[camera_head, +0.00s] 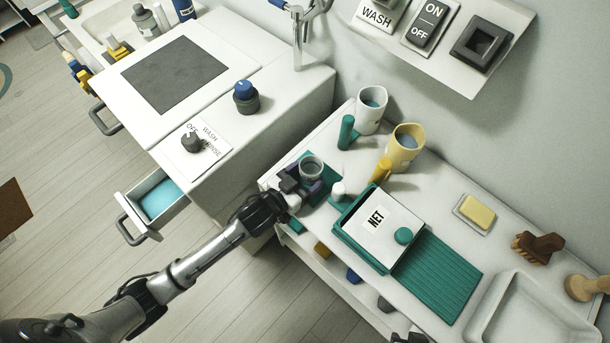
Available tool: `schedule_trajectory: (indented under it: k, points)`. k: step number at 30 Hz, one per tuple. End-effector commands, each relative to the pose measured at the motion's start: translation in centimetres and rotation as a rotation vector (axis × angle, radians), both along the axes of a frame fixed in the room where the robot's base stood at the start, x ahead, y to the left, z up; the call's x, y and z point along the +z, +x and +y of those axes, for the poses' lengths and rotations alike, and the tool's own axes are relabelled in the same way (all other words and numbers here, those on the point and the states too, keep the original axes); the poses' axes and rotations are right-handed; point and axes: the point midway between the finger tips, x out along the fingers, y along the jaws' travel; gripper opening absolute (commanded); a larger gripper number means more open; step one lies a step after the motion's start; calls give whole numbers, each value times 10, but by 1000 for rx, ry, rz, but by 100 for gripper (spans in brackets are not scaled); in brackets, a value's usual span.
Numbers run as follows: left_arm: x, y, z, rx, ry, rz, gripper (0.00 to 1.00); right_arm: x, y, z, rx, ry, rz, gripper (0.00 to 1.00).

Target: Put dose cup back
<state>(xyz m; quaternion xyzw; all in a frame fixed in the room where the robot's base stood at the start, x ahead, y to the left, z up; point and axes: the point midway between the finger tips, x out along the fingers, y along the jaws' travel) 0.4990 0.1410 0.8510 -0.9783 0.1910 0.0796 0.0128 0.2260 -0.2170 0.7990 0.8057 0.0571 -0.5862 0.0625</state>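A small grey round cup (312,165), which looks like the dose cup, is at a teal mat (327,188) on the left end of the right-hand counter. My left gripper (305,178) is at this cup, with its dark fingers close around the near side. I cannot tell whether the fingers press on the cup or whether it is lifted. An open drawer (151,203) with a teal-blue inside sticks out of the washing unit at left.
A white mug (371,110), a yellow mug (404,147) and a green bottle-like piece (346,132) stand behind the cup. A white-topped green box (377,222) labelled NET is to its right. The washing unit's knobs (246,96) are at left. Floor is clear below the drawer.

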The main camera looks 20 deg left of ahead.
Motion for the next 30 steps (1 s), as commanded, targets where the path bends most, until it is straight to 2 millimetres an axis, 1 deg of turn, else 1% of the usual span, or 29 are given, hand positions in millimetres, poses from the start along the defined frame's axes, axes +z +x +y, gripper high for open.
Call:
schedule_trajectory:
  k: [1, 3, 4, 10, 13, 17, 24, 30]
  points:
    - [0, 0, 0, 0, 0, 0, 79, 0, 0, 0, 1, -1, 0, 43]
    - [0, 0, 0, 0, 0, 0, 86, 0, 0, -1, 1, -3, 1, 43]
    - [0, 0, 0, 0, 0, 0, 87, 0, 0, -1, 2, -3, 1, 43]
    - [0, 0, 0, 0, 0, 0, 87, 0, 0, -1, 2, -4, 0, 43]
    - [5, 0, 0, -1, 0, -1, 87, 2, 0, -1, 2, -3, 1, 43]
    - [4, -15, 6, 0, 1, 2, 87, 1, -1, -1, 2, -3, 2, 43]
    - [12, -57, 23, 0, 1, 2, 87, 1, -1, 0, 1, -2, 2, 43]
    - [17, -86, 35, 1, 0, 2, 87, 1, -1, 0, -1, 1, 1, 43]
